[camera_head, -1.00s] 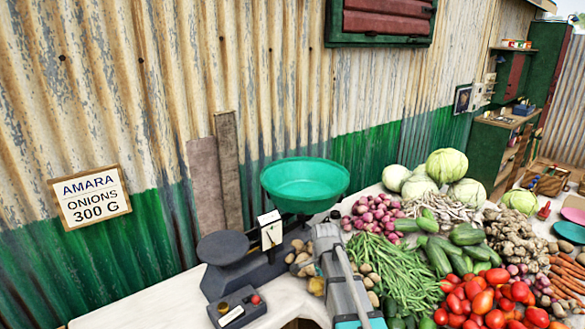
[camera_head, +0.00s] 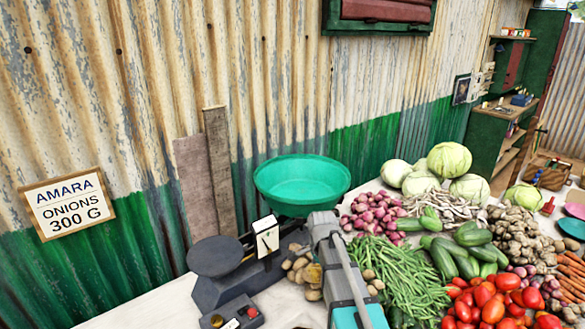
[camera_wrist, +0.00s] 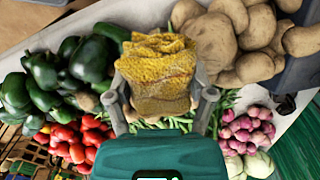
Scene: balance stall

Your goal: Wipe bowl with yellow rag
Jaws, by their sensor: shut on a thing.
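The green bowl (camera_head: 301,184) sits upright on the right side of the dark balance scale (camera_head: 240,275), near the corrugated wall. Its inside shows no contents. My gripper (camera_wrist: 160,100) is shut on the yellow rag (camera_wrist: 157,65), which is bunched between the two fingers in the wrist view. In the head view my arm (camera_head: 340,270) is in front of the scale, right of its dial, and hides most of the gripper and rag. The bowl is behind and above my arm there, apart from the rag. I cannot make out the bowl in the wrist view.
Potatoes (camera_head: 300,268) lie beside the scale. Green beans (camera_head: 405,282), red onions (camera_head: 372,216), tomatoes (camera_head: 490,302) and cabbages (camera_head: 448,160) crowd the right. A small weight box (camera_head: 232,318) is at the front. The counter (camera_head: 150,305) is bare at front left.

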